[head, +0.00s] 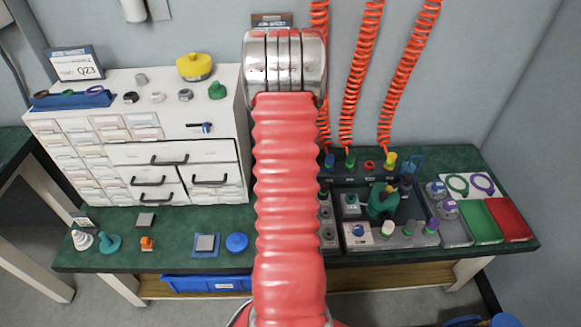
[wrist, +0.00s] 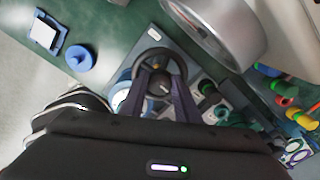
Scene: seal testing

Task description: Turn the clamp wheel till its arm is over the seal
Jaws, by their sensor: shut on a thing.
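The dark, round clamp wheel (wrist: 157,51) shows in the wrist view near the top centre, on the grey test station. My gripper (wrist: 160,84) reaches up from below, its two dark fingers over the wheel and shut on it. The clamp's arm and the seal cannot be made out there; my gripper and wrist cover part of the station. In the head view my red arm hides the wheel and my gripper.
A blue round knob-like piece (wrist: 80,58) and a blue square holder (wrist: 45,34) lie left of the wheel. In the head view a green tray (head: 480,222) and red tray (head: 508,218) stand right. A white drawer cabinet (head: 125,83) stands left; red coiled hoses (head: 360,80) hang behind.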

